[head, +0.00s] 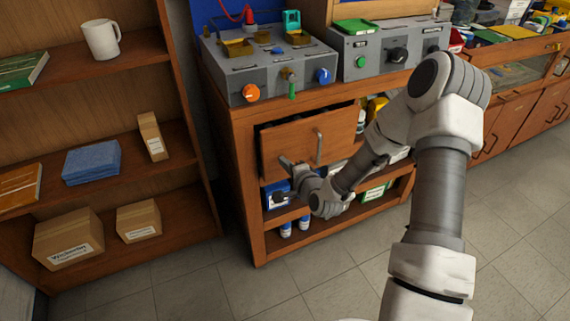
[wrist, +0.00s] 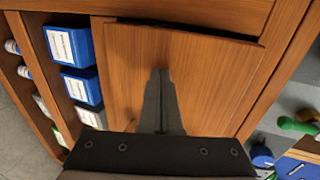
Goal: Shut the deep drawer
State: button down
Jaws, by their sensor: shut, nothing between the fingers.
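The deep drawer (head: 290,140) is a wide wooden front under the bench top in the head view, with an upright metal handle (head: 319,147). A dark gap along its upper edge shows that it stands a little out from the cabinet. In the wrist view, its plain front (wrist: 215,75) fills the middle, with a dark gap at the top edge. My gripper (head: 285,161) is at the lower left part of the front, left of the handle. Its fingers (wrist: 160,73) are together and empty, pointing at the front; I cannot tell if they touch it. The drawer's inside is hidden.
Open shelves below the drawer hold blue boxes (wrist: 70,46) and bottles. Testbench units with knobs (head: 265,75) stand on top. A wooden shelf unit (head: 85,175) with boxes is on the left. Grey floor tiles (head: 220,285) in front are clear.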

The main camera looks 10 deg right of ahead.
aim_at(280, 155)
jog(key=w, duration=0.2)
jog(key=w+a, duration=0.1)
jog(key=w, duration=0.1)
jog(key=shift+a+b, duration=0.15)
jog(key=shift+b, duration=0.2)
jog(key=shift+w+a, duration=0.1)
jog(key=shift+w, duration=0.15)
jog(key=shift+r, duration=0.2)
jog(key=shift+s, duration=0.1)
